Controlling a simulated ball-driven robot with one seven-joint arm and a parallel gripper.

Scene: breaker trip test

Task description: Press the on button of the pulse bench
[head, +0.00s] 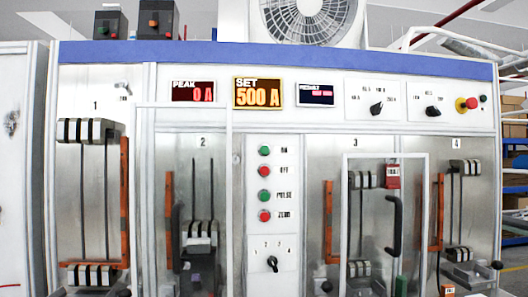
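The pulse bench (300,50) fills the head view, a white cabinet with a blue top band. Its centre panel has a column of buttons. The green on button (264,151), labelled ON, is at the top. Below it are the red off button (264,171), the green pulse button (264,196) and a red button (264,216) whose label looks like ZERO. The PEAK display (193,92) reads 0 A and the SET display (258,93) reads 500 A. My gripper is not in view, and nothing covers the on button.
A rotary selector (272,262) sits below the buttons. Numbered bays flank the panel. A white-framed door with a black handle (393,225) stands at bay 3. A red emergency stop (466,104) is at upper right. A fan (308,18) stands on top. Shelves are at far right.

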